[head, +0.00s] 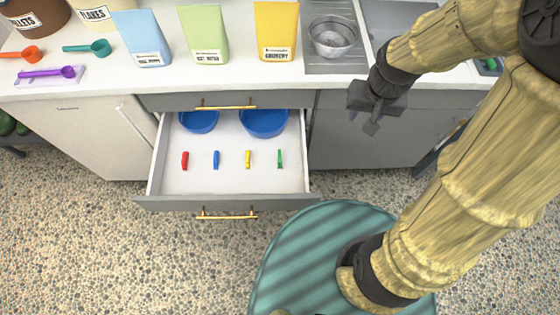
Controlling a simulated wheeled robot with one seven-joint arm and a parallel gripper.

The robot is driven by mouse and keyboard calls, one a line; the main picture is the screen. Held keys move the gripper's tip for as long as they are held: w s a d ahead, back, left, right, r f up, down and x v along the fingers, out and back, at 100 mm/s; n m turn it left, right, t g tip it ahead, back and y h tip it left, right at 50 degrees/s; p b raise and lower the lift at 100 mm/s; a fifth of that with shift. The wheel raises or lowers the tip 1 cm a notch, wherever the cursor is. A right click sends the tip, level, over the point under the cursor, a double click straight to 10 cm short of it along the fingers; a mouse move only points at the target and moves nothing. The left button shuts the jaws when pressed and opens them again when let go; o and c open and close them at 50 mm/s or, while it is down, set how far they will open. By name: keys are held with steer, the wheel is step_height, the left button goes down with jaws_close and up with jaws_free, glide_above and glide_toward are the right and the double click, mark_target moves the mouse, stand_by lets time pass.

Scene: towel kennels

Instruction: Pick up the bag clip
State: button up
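The drawer (170,178) is pulled open, and several small clips lie in a row on its white floor. From left to right they are a red clip (185,160), a blue clip (216,160), a yellow clip (248,159) and a green clip (280,158). Which one is the bag clip cannot be told. My gripper (371,125) is above and to the right of the drawer, in front of the grey cabinet, apart from every clip. It points down and seems empty. Its finger opening is too small and dark to judge.
Two blue bowls (263,122) sit at the drawer's back. On the counter (290,76) stand a blue bag (141,38), a green bag (203,34), a yellow bag (277,31), jars, scoops and a sink with a metal bowl (333,37). The speckled floor left of my base is clear.

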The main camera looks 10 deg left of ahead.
steer(key=w+a+f+n+g+b, duration=0.2)
steer(key=a+f+b, duration=0.9)
steer(key=a+f, duration=0.8)
steer(key=shift+w+a+f, duration=0.25)
steer(key=shift+w+a, duration=0.2)
steer(key=shift+a, duration=0.35)
steer(key=b, duration=0.2)
glide_above(280, 157)
step_height(280, 157, down, 12)
steer(key=shift+a+f, duration=0.1)
steer(key=shift+a, duration=0.05)
steer(key=shift+s+f, duration=0.1)
steer(key=shift+f, duration=0.05)
step_height(280, 157, down, 5)
steer(key=shift+b, duration=0.6)
